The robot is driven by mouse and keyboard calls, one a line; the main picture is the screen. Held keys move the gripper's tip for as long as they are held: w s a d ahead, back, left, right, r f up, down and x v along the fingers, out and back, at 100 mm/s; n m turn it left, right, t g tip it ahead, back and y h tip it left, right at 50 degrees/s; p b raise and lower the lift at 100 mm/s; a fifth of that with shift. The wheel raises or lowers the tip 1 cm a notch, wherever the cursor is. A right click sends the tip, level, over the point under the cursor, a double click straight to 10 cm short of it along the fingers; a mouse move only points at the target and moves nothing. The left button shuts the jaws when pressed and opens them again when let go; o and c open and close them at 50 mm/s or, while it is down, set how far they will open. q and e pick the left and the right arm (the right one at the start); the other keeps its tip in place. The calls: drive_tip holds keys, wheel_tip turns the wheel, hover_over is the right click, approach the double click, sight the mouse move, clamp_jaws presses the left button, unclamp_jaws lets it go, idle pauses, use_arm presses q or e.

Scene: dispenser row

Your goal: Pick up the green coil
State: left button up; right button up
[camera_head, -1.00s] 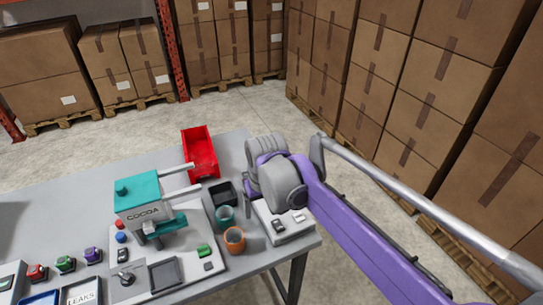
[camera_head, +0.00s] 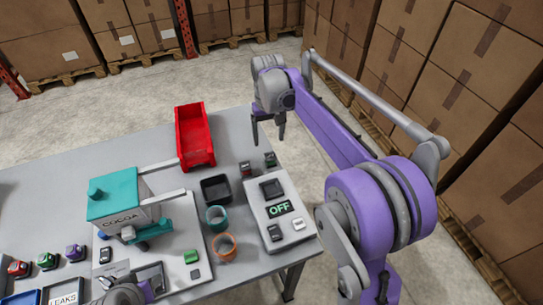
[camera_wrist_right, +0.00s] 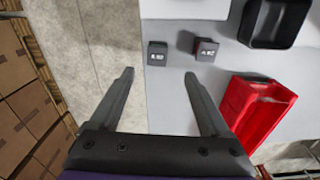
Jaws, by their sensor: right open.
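A small dark block with a greenish top (camera_head: 270,159), which looks like a green coil, sits near the table's far right edge. In the right wrist view a dark labelled block (camera_wrist_right: 157,53), apparently the same one, lies beyond and between the fingertips. My right gripper (camera_head: 268,136) is open, empty and above the table edge, apart from the block; its fingers also show in the wrist view (camera_wrist_right: 160,74). Another green-topped dark coil (camera_head: 47,260) stands at the table's left, between a red one (camera_head: 19,268) and a purple one (camera_head: 75,251).
A reddish dark block (camera_head: 245,168) sits beside the greenish one. Nearby are a red bin (camera_head: 194,136), a black tray (camera_head: 216,189) and a panel reading OFF (camera_head: 265,233). The cocoa dispenser (camera_head: 122,205), a teal cup (camera_head: 216,218) and an orange cup (camera_head: 223,246) stand left.

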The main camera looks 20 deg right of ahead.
sight(271, 156)
wheel_tip(271, 156, down, 3)
drive_tip(key=shift+s+r, duration=0.15)
drive_tip(key=shift+r, duration=0.05)
drive_tip(key=f, duration=0.5)
drive_tip(key=shift+d+f, duration=0.25)
drive_tip(key=shift+f, duration=0.15)
clamp_jaws()
